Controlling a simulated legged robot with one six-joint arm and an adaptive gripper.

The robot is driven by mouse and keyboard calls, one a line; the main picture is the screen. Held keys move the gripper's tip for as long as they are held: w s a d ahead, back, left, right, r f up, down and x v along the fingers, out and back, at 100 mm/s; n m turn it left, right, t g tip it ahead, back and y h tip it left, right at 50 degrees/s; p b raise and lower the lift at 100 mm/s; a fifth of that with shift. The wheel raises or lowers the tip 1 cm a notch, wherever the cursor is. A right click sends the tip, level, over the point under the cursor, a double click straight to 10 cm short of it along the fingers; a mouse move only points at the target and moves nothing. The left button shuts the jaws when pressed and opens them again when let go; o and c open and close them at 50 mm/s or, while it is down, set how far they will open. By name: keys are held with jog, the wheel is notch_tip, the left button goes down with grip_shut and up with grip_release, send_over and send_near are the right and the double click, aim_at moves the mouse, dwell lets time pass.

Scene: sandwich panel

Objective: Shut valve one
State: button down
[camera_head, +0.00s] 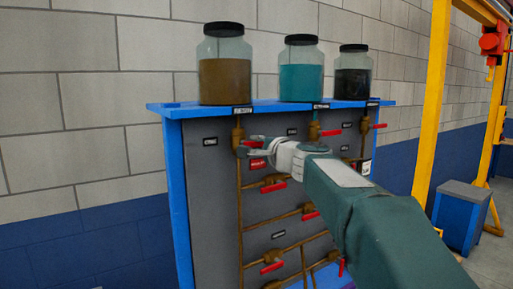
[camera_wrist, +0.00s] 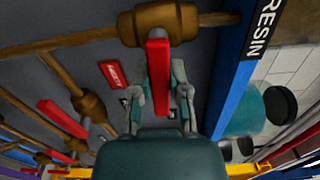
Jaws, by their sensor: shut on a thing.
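A brass valve (camera_head: 237,136) with a red lever (camera_head: 254,144) sits on the pipe below the brown-filled jar, at the upper left of the grey panel. In the wrist view the brass body (camera_wrist: 158,22) is near the top, and the red lever (camera_wrist: 158,75) points from it toward me, across the pipe line. My gripper (camera_head: 250,149) is at this lever. In the wrist view my gripper's fingers (camera_wrist: 160,85) lie on both sides of the lever, shut on it. A RESIN label (camera_wrist: 263,28) is on the shelf edge beside the valve. I cannot read a valve number.
Other red-levered valves sit close by, one below (camera_head: 270,185) and one at the right (camera_head: 378,126). Three jars stand on the blue shelf (camera_head: 175,107) above. A yellow frame (camera_head: 435,90) stands at the right, with a blue cabinet (camera_head: 462,215) behind it.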

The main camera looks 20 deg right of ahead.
jog(key=shift+f+n, duration=0.2)
jog(key=shift+n, duration=0.4)
jog(key=c, duration=0.7)
grip_release()
jog(key=shift+a, duration=0.1)
jog(key=shift+o, duration=0.5)
jog(key=shift+r, duration=0.1)
jog(key=shift+a, duration=0.1)
jog(key=v, duration=1.2)
